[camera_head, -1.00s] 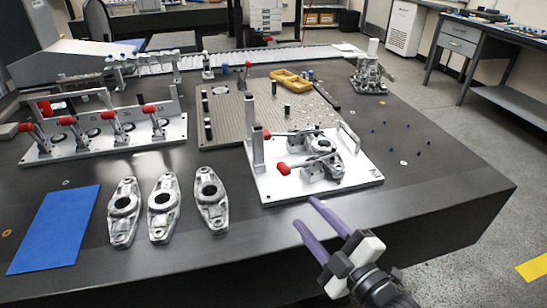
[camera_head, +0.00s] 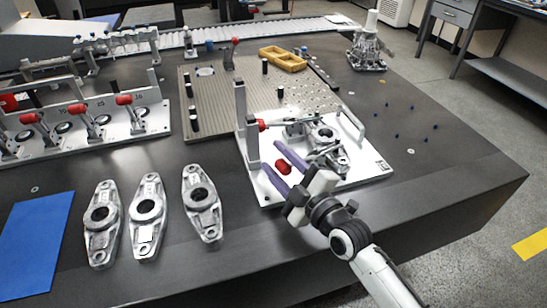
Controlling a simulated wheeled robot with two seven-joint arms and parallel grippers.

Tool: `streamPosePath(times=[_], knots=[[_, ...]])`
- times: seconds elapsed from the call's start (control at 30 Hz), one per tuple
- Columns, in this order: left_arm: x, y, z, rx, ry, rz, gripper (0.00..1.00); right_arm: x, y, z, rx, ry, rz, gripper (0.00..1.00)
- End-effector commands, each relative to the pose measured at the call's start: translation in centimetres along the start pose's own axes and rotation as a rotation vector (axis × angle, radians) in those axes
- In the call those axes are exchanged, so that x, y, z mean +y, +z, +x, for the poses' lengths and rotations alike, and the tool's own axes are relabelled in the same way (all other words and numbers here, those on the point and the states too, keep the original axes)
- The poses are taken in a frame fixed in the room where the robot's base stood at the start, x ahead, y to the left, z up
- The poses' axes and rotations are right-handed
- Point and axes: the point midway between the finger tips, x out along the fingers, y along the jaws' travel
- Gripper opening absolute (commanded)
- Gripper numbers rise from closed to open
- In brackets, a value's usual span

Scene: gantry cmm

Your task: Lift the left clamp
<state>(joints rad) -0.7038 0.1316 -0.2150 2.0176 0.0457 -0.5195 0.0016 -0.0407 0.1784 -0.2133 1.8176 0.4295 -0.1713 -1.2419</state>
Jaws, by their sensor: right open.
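A white fixture plate (camera_head: 355,177) holds a metal part (camera_head: 322,133) with two toggle clamps that have red handle tips. One red tip (camera_head: 262,125) is farther back and further left in the picture, by the uprights. The other red tip (camera_head: 283,167) is nearer the plate's front edge, its lever lying low. I cannot tell for sure which is the left clamp. My right gripper (camera_head: 272,157) is open, its two purple fingers over the front of the plate. They point back and left, close to the nearer red tip; contact is unclear. My left gripper is not in view.
Several loose metal parts (camera_head: 146,215) lie on the dark table left of my right gripper, beside a blue sheet (camera_head: 34,243). A second fixture with red-handled clamps (camera_head: 88,130) stands at left. A perforated plate (camera_head: 220,109) is behind. The table's right side is mostly clear.

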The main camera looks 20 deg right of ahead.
Motion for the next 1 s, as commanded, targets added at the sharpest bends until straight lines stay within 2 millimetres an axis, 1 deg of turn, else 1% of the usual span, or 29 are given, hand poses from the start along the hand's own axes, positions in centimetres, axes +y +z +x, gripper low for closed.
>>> streamPosePath(times=[0.03,0.13,0.43,0.47,0.5,0.67,0.7,0.87,1.0], knots=[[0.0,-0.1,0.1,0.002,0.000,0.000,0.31,0.0,0.0,0.6,0.001,0.001,0.002,0.40],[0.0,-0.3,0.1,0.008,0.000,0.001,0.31,0.0,0.0,1.2,0.000,0.000,0.000,0.40],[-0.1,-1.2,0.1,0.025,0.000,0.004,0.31,0.0,0.0,1.4,0.000,-0.001,0.000,0.40],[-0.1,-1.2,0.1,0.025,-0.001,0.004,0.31,0.0,0.0,1.4,0.000,-0.001,0.000,0.37],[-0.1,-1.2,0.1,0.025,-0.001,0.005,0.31,0.0,0.0,1.4,0.000,-0.001,0.000,0.30],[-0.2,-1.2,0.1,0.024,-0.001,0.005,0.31,0.0,0.0,1.4,0.000,-0.001,0.000,0.03],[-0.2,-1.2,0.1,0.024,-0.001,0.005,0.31,0.0,0.0,1.4,0.000,-0.001,0.000,0.00],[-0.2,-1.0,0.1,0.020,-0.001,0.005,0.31,0.0,0.0,1.4,0.000,-0.001,0.001,0.00],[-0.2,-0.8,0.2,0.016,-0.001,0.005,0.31,0.1,-0.1,1.8,0.002,-0.002,0.014,0.00]])
